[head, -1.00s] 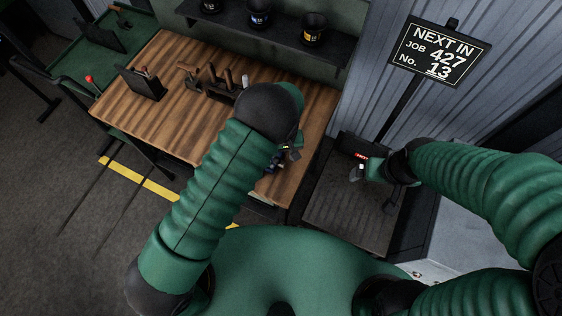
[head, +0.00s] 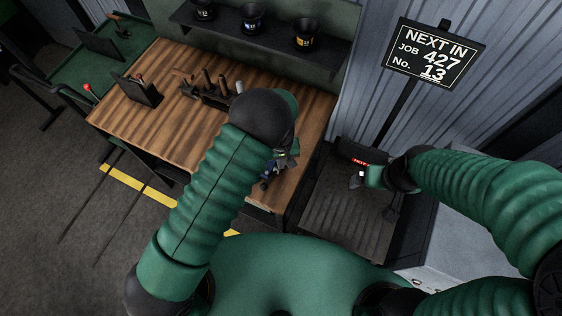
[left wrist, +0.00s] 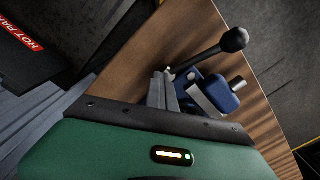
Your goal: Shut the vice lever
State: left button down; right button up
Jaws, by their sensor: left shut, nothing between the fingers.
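The vice (left wrist: 218,92) is a small blue body with bright metal parts on the wooden bench, near its edge. Its lever (left wrist: 205,54) is a dark bar ending in a black knob (left wrist: 234,40), slanting up to the right in the left wrist view. My left gripper (left wrist: 163,84) is shut and empty, its grey fingers beside the vice and close to the lever's lower end; I cannot tell whether they touch. In the head view my left gripper (head: 287,159) partly hides the vice (head: 269,168). My right gripper (head: 360,179) is away to the right; its fingers are too small to read.
The wooden bench (head: 165,105) carries a dark tool rack (head: 205,92) and a dark upright holder (head: 140,90). A dark stand (head: 345,215) with a red hot label (head: 361,162) lies under my right gripper. A job sign (head: 434,52) stands behind it.

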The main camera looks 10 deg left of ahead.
pick_arm(q)
jog(key=shift+a, duration=1.3)
jog(key=shift+d, duration=1)
jog(key=c, duration=2)
grip_release()
jog(key=shift+a, duration=0.4)
jog(key=o, duration=0.5)
jog(key=shift+a, duration=0.4)
jog(key=shift+d, duration=0.55)
jog(key=shift+r, duration=0.1)
jog(key=r+p, duration=0.6)
jog(key=r, duration=0.2)
jog(key=r+p, duration=0.6)
jog(key=r, duration=0.2)
jog(key=shift+d+r, duration=0.2)
jog(key=shift+r, duration=0.1)
pick_arm(e)
notch_tip(320, 180, up, 13)
jog(key=a, duration=0.1)
jog(key=shift+a+f, duration=0.2)
pick_arm(q)
jog(key=shift+w+f, duration=0.1)
jog(key=shift+a, duration=0.2)
pick_arm(e)
jog(key=shift+a, duration=0.25)
